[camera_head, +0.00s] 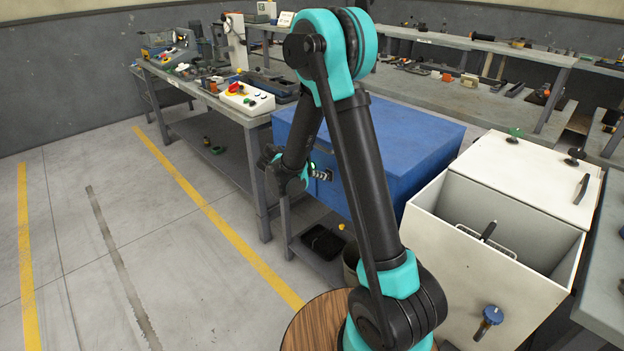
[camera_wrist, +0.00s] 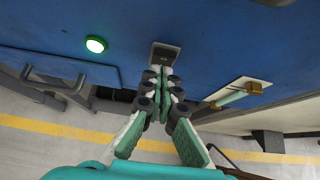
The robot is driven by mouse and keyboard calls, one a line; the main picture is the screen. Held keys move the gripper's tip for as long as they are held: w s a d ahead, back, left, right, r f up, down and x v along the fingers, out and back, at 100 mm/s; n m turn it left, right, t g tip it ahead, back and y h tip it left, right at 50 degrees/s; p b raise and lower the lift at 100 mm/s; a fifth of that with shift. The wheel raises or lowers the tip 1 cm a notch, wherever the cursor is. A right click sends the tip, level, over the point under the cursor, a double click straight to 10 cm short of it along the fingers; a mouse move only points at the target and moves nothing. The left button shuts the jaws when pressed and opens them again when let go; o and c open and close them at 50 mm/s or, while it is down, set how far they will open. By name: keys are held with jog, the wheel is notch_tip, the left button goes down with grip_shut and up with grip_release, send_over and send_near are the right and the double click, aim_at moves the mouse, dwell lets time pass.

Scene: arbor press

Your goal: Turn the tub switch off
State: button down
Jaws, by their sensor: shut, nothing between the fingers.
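The blue tub (camera_head: 400,140) stands beyond my arm in the head view, and its blue face (camera_wrist: 215,50) fills the upper part of the wrist view. A small grey plate with a dark switch (camera_wrist: 165,53) sits on that face. A round green lamp (camera_wrist: 95,44) glows left of it. My gripper (camera_wrist: 168,74) is shut and empty, its fingertips just below the switch in the picture; I cannot tell whether they touch it. In the head view my gripper (camera_head: 318,175) is at the tub's front, partly hidden, and the switch is not distinguishable.
A pale plate with a brass-ended bar (camera_wrist: 238,94) is on the tub face to the right. A white open cabinet (camera_head: 500,205) stands right of the tub. A workbench (camera_head: 185,82) with tools and a control box (camera_head: 246,98) is at left. The floor at left is clear.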

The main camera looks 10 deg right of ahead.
jog(key=shift+w+d+r, duration=0.1)
jog(key=shift+w+d, duration=0.15)
jog(key=shift+d, duration=0.1)
jog(key=shift+w+d+r+g+y, duration=0.2)
jog(key=shift+d+g+y, duration=0.1)
jog(key=shift+d+y, duration=0.1)
jog(key=shift+a, duration=0.15)
jog(key=shift+r, duration=0.75)
